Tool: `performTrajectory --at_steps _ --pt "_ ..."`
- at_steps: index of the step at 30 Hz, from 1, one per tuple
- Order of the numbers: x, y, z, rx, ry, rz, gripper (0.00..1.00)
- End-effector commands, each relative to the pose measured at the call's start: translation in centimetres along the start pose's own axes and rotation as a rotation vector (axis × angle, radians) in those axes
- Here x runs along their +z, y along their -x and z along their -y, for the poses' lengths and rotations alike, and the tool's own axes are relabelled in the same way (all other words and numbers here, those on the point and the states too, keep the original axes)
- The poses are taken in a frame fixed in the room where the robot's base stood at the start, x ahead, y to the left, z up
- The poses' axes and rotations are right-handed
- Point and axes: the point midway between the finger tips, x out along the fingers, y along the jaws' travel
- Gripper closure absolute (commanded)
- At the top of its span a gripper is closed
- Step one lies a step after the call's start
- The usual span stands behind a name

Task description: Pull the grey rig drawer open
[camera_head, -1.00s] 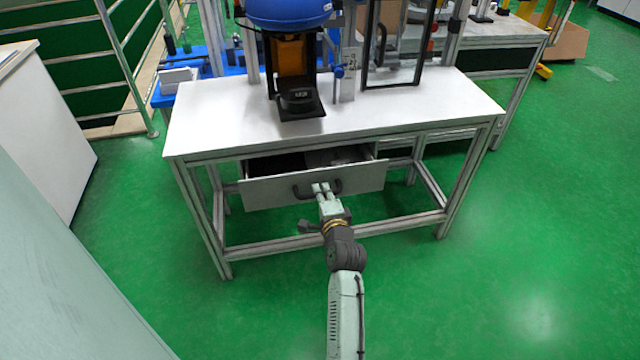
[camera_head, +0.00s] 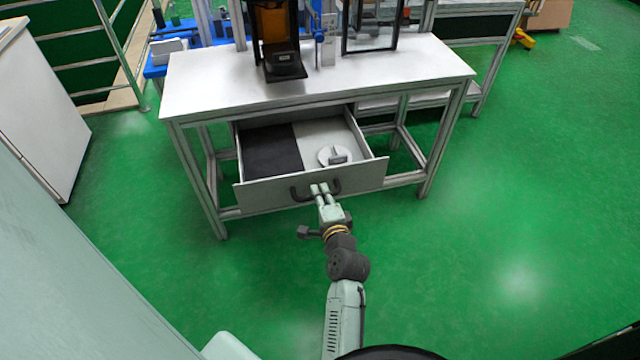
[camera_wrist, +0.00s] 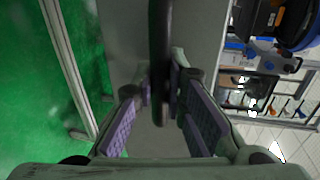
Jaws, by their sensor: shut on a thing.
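The grey rig drawer (camera_head: 255,196) hangs under the white-topped bench and stands well out from it. Its inside shows a dark panel on the left and a light panel on the right. A dark curved handle (camera_head: 298,194) is on the drawer front. In the wrist view the dark handle bar (camera_wrist: 160,60) runs between the two purple-padded fingers (camera_wrist: 160,95). The fingers hide part of the bar.
A round pale object with a grey block (camera_head: 335,156) lies inside the drawer. The bench (camera_head: 200,85) carries a dark rig (camera_head: 283,65). Its legs stand on either side of the drawer. Green floor is clear to the right.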

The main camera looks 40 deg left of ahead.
Motion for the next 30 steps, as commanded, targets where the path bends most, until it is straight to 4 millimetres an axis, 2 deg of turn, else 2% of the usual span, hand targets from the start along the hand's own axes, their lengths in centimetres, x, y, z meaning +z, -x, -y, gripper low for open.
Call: performTrajectory --at_steps 14,15,24,30 --pt "-0.03 0.20 0.00 -0.001 0.000 -0.001 1.00" --pt "-0.03 0.20 -0.01 -0.001 0.000 -0.001 0.87" --pt "-0.02 0.19 -0.01 0.000 0.000 0.000 0.67" --pt "-0.01 0.19 -0.02 0.000 0.000 0.000 0.67"
